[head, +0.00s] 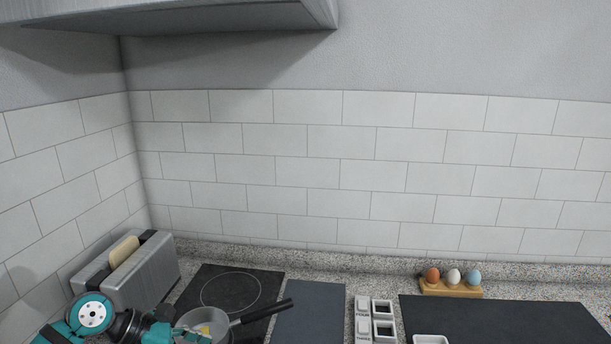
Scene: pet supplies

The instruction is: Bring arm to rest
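Part of my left arm (93,315), with teal and black joints, shows at the bottom left corner in the head view. It is in front of the toaster and beside the pan. My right arm and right gripper do not show.
A grey toaster (153,272) with bread (124,251) stands left. A pan (215,319) with something yellow inside is near the black hob (207,288). An egg holder (450,288) with three eggs stands back right. A dark board (500,318) is right.

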